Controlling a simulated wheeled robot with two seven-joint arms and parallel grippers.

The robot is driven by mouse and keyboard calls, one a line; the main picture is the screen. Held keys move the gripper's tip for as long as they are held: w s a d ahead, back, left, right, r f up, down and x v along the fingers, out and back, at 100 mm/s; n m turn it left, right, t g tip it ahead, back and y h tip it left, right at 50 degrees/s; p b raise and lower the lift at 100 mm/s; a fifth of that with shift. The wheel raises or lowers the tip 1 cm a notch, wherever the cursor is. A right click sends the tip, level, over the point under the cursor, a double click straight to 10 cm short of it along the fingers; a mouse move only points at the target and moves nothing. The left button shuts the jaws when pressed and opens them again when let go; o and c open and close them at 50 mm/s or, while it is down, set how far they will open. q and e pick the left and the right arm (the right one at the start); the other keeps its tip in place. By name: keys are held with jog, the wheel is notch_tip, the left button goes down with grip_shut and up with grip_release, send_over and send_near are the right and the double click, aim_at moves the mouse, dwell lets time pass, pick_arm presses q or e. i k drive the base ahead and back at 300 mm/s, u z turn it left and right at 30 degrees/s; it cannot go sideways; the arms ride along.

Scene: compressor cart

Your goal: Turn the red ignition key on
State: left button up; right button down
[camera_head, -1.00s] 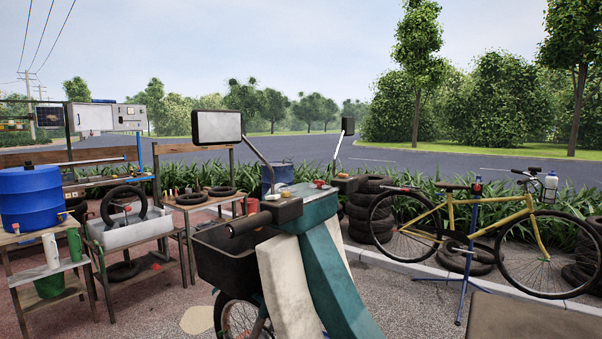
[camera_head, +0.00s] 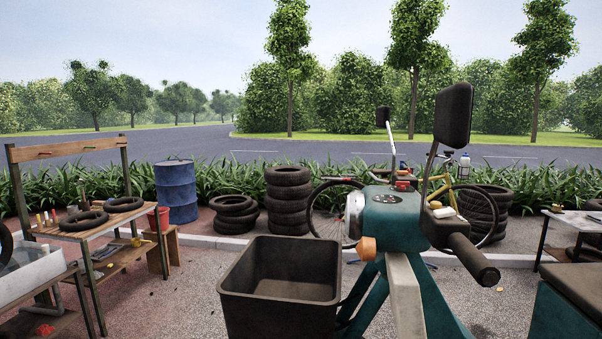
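A teal scooter (camera_head: 392,222) stands right of centre in the head view, with a dark instrument panel on top. A small red part (camera_head: 403,186) shows at the far side of its handlebar; I cannot tell whether it is the ignition key. No other red key can be made out on the scooter. The near handlebar grip (camera_head: 474,258) points towards me at the right, under a black mirror (camera_head: 453,115). Neither of my grippers is in view.
A black basket (camera_head: 280,315) is on the scooter's front. A teal box with a brown top (camera_head: 575,275) is at lower right. A workbench (camera_head: 95,222), blue barrel (camera_head: 176,190), stacked tyres (camera_head: 288,200) and yellow bicycle (camera_head: 448,192) stand around. Open pavement lies left of the basket.

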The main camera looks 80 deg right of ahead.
aim_at(403, 186)
jog(key=i, duration=0.85)
jog(key=z, duration=4.8)
